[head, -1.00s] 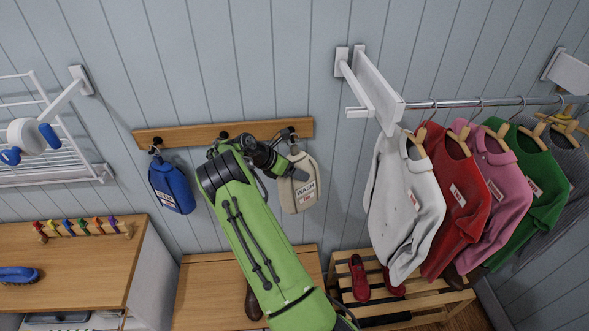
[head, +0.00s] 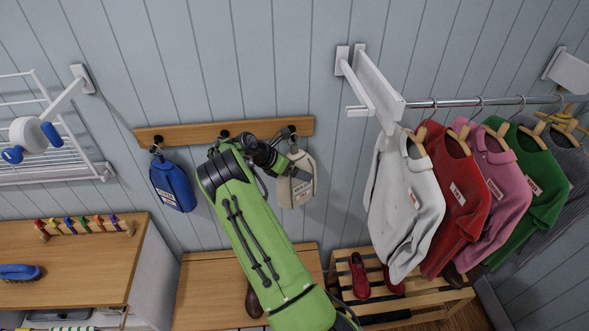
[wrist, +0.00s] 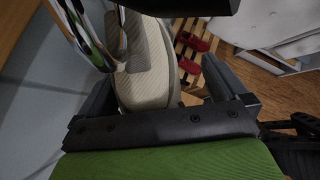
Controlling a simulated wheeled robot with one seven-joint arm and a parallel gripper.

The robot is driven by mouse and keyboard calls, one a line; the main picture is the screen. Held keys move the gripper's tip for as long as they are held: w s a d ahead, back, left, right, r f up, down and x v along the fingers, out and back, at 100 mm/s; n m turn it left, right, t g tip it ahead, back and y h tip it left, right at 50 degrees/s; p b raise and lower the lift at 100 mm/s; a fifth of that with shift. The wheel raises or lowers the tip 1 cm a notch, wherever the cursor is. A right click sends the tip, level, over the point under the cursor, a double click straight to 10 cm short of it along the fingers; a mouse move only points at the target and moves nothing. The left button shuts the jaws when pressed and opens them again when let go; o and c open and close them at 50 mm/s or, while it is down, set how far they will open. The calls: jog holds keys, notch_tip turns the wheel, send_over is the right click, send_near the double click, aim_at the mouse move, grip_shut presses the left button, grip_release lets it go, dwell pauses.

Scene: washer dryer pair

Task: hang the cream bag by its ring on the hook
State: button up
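The cream bag (head: 299,190) hangs at the right end of the wooden hook rail, below the right dark hook (head: 292,131). Its labelled face shows to the right of my gripper. My green arm reaches up to the rail, and my gripper (head: 291,165) is at the bag's upper part. In the wrist view, the cream bag (wrist: 146,65) lies between the two spread fingers of my gripper (wrist: 165,88), with a gap on the right side. The ring is too small and covered for me to tell whether it is around the hook.
A blue bag (head: 172,186) hangs on the rail's left hook. My gripper and arm partly cover the wooden rail (head: 190,133). A white bracket (head: 372,85) and a rod of hanging shirts (head: 405,200) stand to the right. A wooden bench (head: 205,285) is below.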

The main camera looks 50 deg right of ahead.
jog(key=shift+a, duration=0.1)
jog(key=v, duration=1.5)
jog(key=shift+r+p, duration=0.4)
jog(key=shift+a, duration=0.15)
